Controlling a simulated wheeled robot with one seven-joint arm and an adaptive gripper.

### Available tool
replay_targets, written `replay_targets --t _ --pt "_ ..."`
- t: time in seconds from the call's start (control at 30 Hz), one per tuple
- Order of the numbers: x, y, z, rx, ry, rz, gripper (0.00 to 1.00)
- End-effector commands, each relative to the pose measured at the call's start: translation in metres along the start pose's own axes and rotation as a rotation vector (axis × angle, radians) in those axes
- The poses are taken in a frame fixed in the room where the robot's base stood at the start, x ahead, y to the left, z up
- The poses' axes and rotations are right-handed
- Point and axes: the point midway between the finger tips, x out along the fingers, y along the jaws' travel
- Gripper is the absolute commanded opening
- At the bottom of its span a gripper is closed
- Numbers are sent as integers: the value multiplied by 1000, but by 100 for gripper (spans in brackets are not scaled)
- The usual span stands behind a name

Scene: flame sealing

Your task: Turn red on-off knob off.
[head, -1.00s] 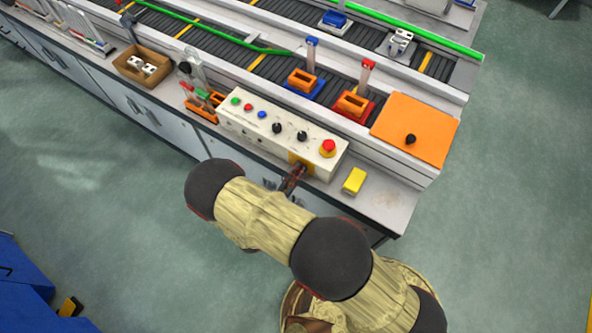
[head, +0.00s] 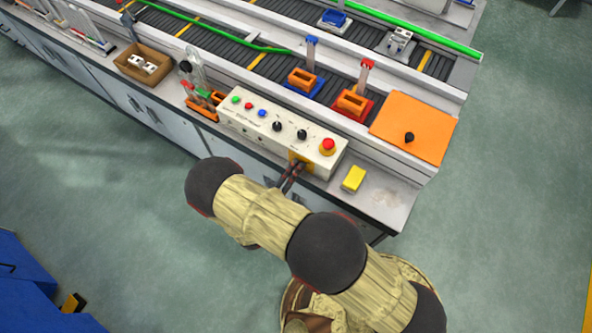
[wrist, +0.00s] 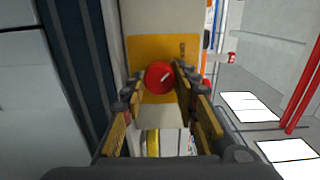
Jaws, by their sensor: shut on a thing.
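The red on-off knob (wrist: 160,75) sits on a yellow plate (wrist: 186,45) on the front of the white control box (head: 245,124). A white mark on the knob slants up to the right in the wrist view. My gripper (wrist: 156,84) has one finger on each side of the knob, and it is closed on it. In the head view my gripper (head: 294,168) reaches the yellow plate at the front right of the box, and its fingers hide the knob there.
A red emergency button (head: 328,146) and black knobs (head: 302,134) are on top of the box. A yellow block (head: 354,178) lies to the right on the bench. An orange plate (head: 415,125) and coloured fixtures stand behind, beside the conveyor.

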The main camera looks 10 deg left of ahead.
Motion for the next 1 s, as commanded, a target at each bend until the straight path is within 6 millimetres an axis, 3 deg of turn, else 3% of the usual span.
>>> replay_targets --t 0.1,0.13,0.43,0.8,1.0 --pt "0 1 1 0 -3 2 4" --pt "0 1 1 0 -3 2 31" --pt "0 0 0 0 -1 1 48" --pt "0 1 0 14 0 1 48" --pt "0 2 0 141 0 1 48"
